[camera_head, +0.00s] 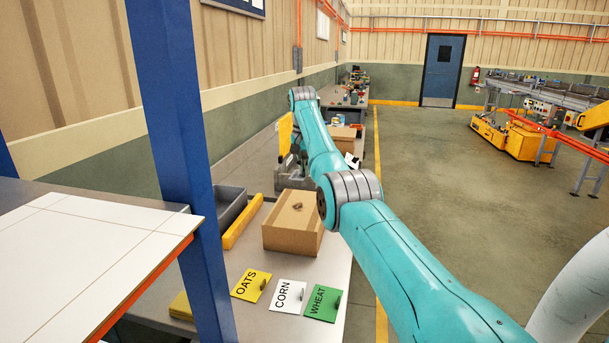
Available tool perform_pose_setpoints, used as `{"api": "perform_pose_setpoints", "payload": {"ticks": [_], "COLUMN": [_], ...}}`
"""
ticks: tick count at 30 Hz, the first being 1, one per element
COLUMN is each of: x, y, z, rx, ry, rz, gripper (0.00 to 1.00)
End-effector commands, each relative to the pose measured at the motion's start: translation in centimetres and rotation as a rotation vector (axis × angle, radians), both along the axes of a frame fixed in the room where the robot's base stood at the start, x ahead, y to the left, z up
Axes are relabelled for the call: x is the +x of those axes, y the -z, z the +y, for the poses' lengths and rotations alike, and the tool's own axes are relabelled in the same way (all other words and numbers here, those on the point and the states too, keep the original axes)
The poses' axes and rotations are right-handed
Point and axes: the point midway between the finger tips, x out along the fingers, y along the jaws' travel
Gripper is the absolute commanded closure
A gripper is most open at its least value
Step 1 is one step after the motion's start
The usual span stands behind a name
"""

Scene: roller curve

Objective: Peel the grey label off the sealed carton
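A brown closed carton (289,237) stands on the metal bench, left of my arm's elbow. A small dark brownish piece (297,206) lies on its top; it is too small to tell what it is. I cannot make out a grey label on the carton. A second brown carton (339,138) stands farther back, partly behind my arm. My arm reaches forward over the bench, and its far end is hidden behind its own links. A grey mechanism beside the arm may be my gripper or a bench device; its fingers cannot be made out.
Yellow OATS (250,285), white CORN (288,296) and green WHEAT (323,303) cards lie at the bench's near end. A dark grey bin (231,205) and a yellow bar (243,222) are left of the carton. A blue post (180,150) stands close at left.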

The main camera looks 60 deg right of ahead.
Motion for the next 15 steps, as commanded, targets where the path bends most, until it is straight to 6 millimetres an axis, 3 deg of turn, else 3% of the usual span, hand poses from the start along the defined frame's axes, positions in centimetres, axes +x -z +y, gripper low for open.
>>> {"api": "perform_pose_setpoints", "payload": {"ticks": [15], "x": [0.0], "y": [-2.7], "z": [0.0], "rx": [0.000], "ry": [0.000], "rz": [0.000], "gripper": [1.00]}}
